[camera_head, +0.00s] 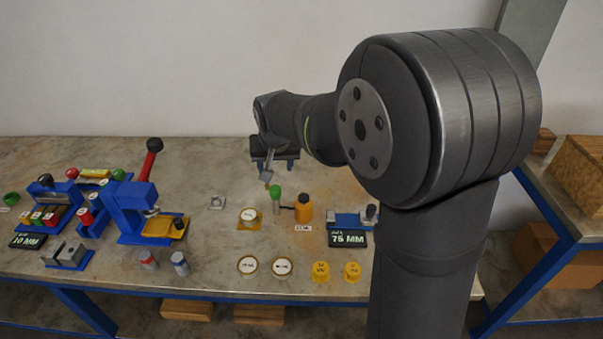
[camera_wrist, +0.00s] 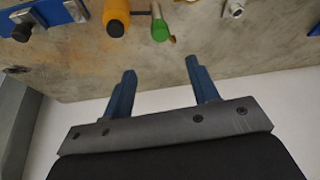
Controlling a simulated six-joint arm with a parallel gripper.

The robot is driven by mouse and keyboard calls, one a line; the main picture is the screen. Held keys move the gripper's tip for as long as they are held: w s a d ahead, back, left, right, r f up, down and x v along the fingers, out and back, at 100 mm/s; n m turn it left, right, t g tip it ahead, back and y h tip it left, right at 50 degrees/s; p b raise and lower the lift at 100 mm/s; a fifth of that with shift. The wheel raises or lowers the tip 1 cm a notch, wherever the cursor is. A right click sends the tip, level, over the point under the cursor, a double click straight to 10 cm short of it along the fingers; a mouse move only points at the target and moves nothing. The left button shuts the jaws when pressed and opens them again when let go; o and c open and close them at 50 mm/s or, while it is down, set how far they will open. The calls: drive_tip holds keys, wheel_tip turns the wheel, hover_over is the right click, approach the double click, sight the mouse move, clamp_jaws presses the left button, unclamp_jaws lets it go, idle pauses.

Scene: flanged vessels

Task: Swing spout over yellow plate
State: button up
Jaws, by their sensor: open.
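An orange upright vessel with a dark cap (camera_head: 304,208) stands mid-bench. A thin dark arm (camera_head: 288,207) joins it to a green-topped upright piece (camera_head: 276,194) on its left, seemingly the spout and its handle. A yellow plate (camera_head: 240,226) lies left of these, with a white dial-like disc on it. In the wrist view the vessel (camera_wrist: 117,16) and green top (camera_wrist: 160,29) are at the upper edge. My gripper (camera_wrist: 160,68) is open and empty, its blue fingers apart from the green top. In the head view it is behind the vessel.
A blue press with a red lever (camera_head: 130,200) and a yellow tray stands left. A blue stand with a 75 mm display (camera_head: 348,239) is right of the vessel. A small metal fitting (camera_head: 217,202) lies left.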

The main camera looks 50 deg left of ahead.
sight(275, 189)
drive_tip(key=x, duration=1.5)
drive_tip(key=shift+f, duration=0.3)
clamp_jaws()
